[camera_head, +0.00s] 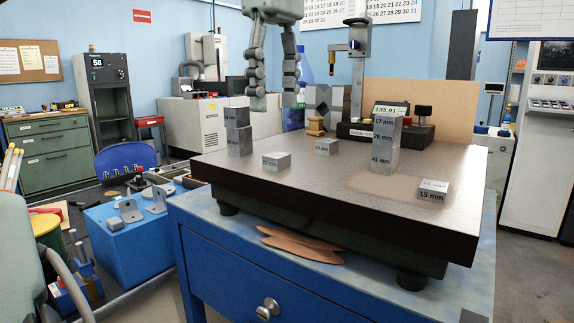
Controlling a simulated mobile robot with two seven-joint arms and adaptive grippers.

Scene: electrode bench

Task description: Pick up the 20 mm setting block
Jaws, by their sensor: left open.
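Several grey metal setting blocks stand on the dark surface plate (320,180). A stack (239,139) stands at the plate's left, its labels too small to read. Two single low blocks lie nearer the middle, a front one (276,161) and a back one (326,147); their labels are unreadable. A 15 mm block (433,191) lies at the right front. I cannot tell which block is the 20 mm one. My left gripper (273,97) hangs open and empty above the plate's back-left area. My right gripper is out of view.
A small wooden piece (316,126) and dark grey V-shaped blocks (322,103) are behind the single blocks. The plate's front middle is clear.

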